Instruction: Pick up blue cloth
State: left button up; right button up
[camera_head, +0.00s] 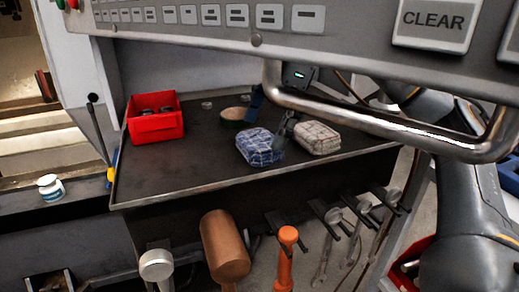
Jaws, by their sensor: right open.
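The blue cloth (258,149), a folded blue and white checked bundle, lies on the dark metal tray top (190,172) in the middle of the view. My right gripper (267,128) is open just behind and above it, with one finger toward the left and one beside the cloth's right back edge. I cannot tell whether the fingers touch the cloth. Most of the gripper's upper part is hidden behind the control panel and its handle. My left gripper is not in view.
A whitish checked cloth (317,138) lies close to the right of the blue one. A red bin (155,118) and a round greenish-brown item (233,115) stand farther left. A metal handle (390,122) and control panel (200,16) cross in front. Mallet (224,247) and tools hang along the front.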

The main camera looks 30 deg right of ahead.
aim_at(252, 139)
jog(key=shift+f, duration=0.2)
jog(key=c, duration=0.9)
jog(key=shift+r, duration=0.5)
notch_tip(252, 139, up, 3)
jog(key=shift+a+f+p, duration=0.1)
jog(key=shift+f+p, duration=0.1)
jog(key=shift+p, duration=0.45)
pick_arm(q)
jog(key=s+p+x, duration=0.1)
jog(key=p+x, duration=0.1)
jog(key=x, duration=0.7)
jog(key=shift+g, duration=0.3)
pick_arm(e)
notch_tip(252, 139, up, 6)
jog(key=shift+r, duration=0.25)
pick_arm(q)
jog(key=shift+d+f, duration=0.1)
